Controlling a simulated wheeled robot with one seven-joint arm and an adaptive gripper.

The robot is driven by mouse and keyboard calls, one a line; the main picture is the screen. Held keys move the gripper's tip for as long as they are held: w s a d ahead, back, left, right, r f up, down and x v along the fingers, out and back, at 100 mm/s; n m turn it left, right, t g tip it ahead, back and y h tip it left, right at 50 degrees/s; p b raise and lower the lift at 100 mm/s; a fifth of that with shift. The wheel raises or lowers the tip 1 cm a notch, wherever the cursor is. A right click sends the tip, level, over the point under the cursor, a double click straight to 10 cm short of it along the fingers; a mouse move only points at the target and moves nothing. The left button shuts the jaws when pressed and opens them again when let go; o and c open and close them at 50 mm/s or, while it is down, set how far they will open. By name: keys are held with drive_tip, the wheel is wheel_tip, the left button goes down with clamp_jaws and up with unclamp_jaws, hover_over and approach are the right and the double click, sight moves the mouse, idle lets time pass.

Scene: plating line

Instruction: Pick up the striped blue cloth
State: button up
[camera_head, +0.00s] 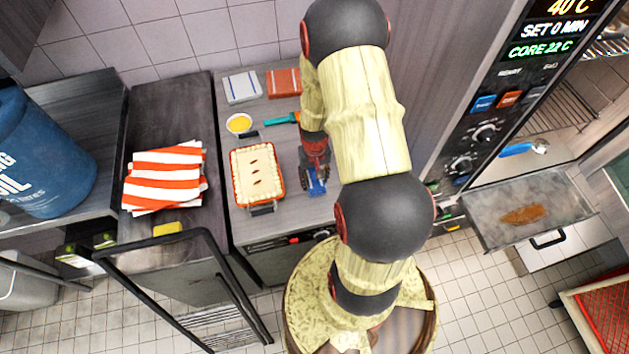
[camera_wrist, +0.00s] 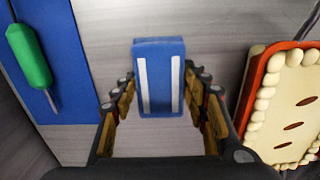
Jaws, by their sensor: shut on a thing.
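The striped blue cloth (camera_wrist: 160,78) is a small folded blue block with white stripes, between my fingers in the wrist view. My gripper (camera_wrist: 163,100) is shut on it, with a finger at each side. In the head view the cloth (camera_head: 317,183) shows as a small blue patch at my gripper (camera_head: 314,180), right of the pie dish. My arm hides part of this area. I cannot tell whether the cloth touches the counter.
A pie in a red dish (camera_head: 282,186) stands close left of my gripper; the dish also shows in the wrist view (camera_wrist: 250,97). A blue mat (camera_wrist: 62,60) bears a green-handled tool (camera_wrist: 30,57).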

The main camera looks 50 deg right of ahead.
sight(314, 178)
drive_tip(key=shift+r, duration=0.15)
drive_tip(key=shift+r, duration=0.2)
wheel_tip(314, 178, up, 2)
drive_tip(key=shift+w+r, duration=0.1)
drive_tip(key=shift+r, duration=0.1)
drive_tip(key=s+r, duration=0.4)
drive_tip(key=r, duration=0.1)
drive_tip(key=shift+s+d, duration=0.1)
drive_tip(key=s+r, duration=0.5)
drive_tip(key=s, duration=0.5)
